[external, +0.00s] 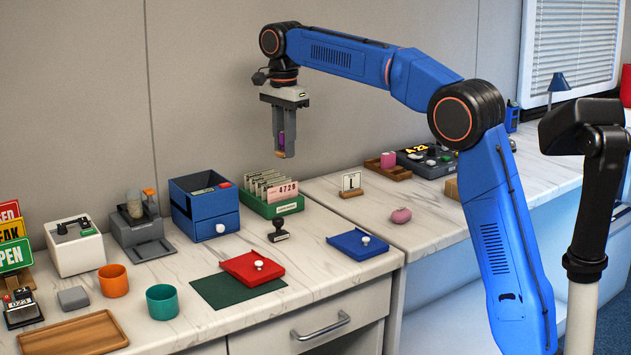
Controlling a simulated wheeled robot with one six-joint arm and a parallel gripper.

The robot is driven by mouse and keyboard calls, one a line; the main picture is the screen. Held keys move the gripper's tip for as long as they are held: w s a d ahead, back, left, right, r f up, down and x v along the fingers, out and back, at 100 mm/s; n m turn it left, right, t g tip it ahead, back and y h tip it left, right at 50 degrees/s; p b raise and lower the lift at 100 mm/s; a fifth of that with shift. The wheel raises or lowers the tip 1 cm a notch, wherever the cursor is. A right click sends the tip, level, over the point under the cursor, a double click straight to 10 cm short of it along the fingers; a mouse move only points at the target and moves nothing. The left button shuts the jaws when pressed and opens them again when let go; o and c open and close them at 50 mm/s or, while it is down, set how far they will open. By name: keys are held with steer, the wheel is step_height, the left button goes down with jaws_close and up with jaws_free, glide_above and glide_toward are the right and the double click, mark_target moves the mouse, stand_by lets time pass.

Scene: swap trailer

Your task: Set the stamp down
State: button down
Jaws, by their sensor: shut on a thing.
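My gripper (284,148) is high above the counter, over the green card box, pointing down. It is shut on a small purple thing (281,140), mostly hidden by the fingers; I cannot tell whether this is a stamp. A dark, knob-handled stamp (278,231) stands upright on the counter in front of the green box, well below my gripper and apart from it.
A green box of cards (287,209), a blue drawer box (206,229), a red tray (243,273) and a blue tray (345,246) surround the stamp. A dark green mat (225,293) lies partly beneath the red tray. Bare counter (305,243) shows right of the stamp.

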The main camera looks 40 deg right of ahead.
steer(key=s+d, duration=0.3)
steer(key=d, duration=1.4)
steer(key=m, duration=0.1)
glide_above(411, 202)
step_height(411, 202, down, 12)
steer(key=shift+w+d+r, duration=0.1)
steer(key=shift+w+d, duration=0.05)
steer(key=shift+f, duration=2.05)
steer(key=shift+f, duration=0.15)
steer(key=c, duration=1.6)
jaws_free()
steer(key=shift+o, duration=0.3)
